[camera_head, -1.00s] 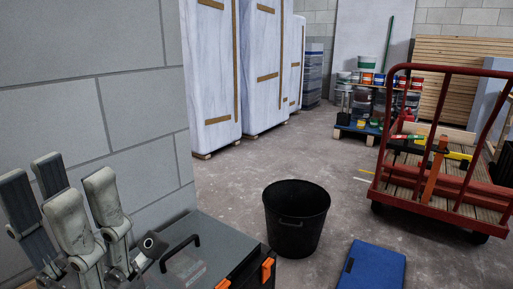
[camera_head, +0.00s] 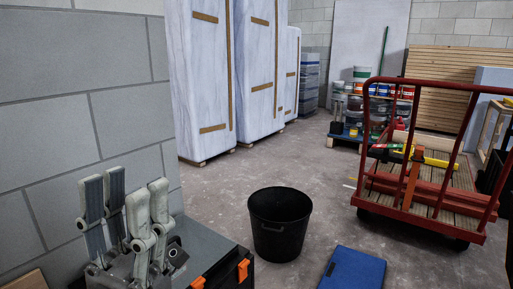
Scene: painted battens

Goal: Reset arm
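My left gripper (camera_head: 126,205) points upward at the lower left, in front of the block wall. Its pale grey fingers stand apart, with dark grey faces showing on the left-hand ones, and nothing shows between them. It is open and empty. It hides part of the grey-topped toolbox behind it. My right gripper is not in view.
A toolbox (camera_head: 214,250) with orange latches stands close beside my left gripper. A black bucket (camera_head: 280,225) and a blue case (camera_head: 352,271) are on the floor. A red cart (camera_head: 385,207) carries tools.

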